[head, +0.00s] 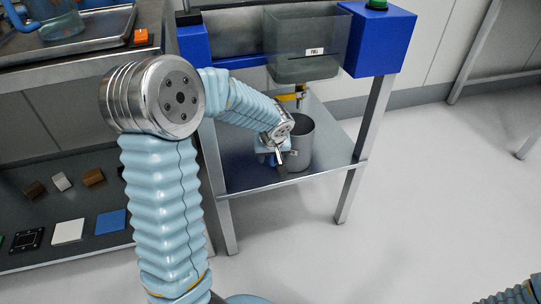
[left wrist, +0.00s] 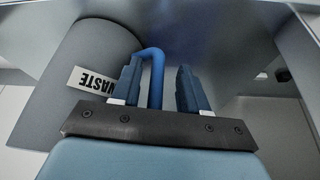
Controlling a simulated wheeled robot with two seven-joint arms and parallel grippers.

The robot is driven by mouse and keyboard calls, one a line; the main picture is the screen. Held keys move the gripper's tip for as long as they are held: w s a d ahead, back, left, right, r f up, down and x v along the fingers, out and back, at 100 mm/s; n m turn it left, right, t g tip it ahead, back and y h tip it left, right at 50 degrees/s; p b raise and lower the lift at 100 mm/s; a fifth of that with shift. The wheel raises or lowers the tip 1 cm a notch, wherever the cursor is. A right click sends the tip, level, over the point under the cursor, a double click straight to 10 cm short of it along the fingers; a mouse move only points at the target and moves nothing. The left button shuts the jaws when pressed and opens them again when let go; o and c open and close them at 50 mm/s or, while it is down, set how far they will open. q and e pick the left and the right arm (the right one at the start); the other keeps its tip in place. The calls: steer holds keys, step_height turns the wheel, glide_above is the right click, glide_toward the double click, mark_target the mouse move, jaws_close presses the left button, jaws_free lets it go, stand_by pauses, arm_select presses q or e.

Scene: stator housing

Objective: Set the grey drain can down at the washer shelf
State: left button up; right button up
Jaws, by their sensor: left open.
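The grey drain can (head: 301,143) stands upright on the lower shelf (head: 322,165) of the washer stand, below the tank's yellow-handled outlet. In the left wrist view the can (left wrist: 75,65) fills the upper left, with a white WASTE label and a blue handle (left wrist: 155,75). My left gripper (head: 275,157) is at the can's near left side. In the left wrist view its fingers (left wrist: 158,88) are open, with the blue handle between them, close to the left finger. My right gripper is not in view; only a bit of sleeved arm shows at the lower right.
A grey translucent tank (head: 305,50) hangs between blue housings (head: 379,42) above the shelf. A bench at the left holds a tray and an orange block (head: 141,37); several small blocks and a blue square (head: 111,221) lie on its lower level. The floor at right is clear.

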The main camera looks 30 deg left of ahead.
arm_select(q)
steer(key=shift+r, duration=0.2)
steer(key=p+v, duration=0.2)
steer(key=v, duration=1)
steer(key=s+d+f+m+g+h, duration=0.15)
steer(key=d+f, duration=0.25)
steer(key=f, duration=0.4)
steer(key=s+d+f+m+h, duration=0.2)
steer(key=d+f, duration=0.3)
steer(key=f, duration=0.2)
steer(key=s+d+f+m+g+h, duration=0.15)
steer(key=d+f, duration=0.25)
steer(key=f, duration=0.4)
steer(key=s+d+f, duration=0.2)
steer(key=s+f, duration=0.3)
steer(key=f, duration=0.1)
steer(key=s+d+f+h, duration=0.1)
steer(key=s+d+f, duration=0.2)
steer(key=s+f, duration=0.3)
steer(key=shift+d+f+m+h, duration=0.3)
steer(key=shift+f, duration=0.05)
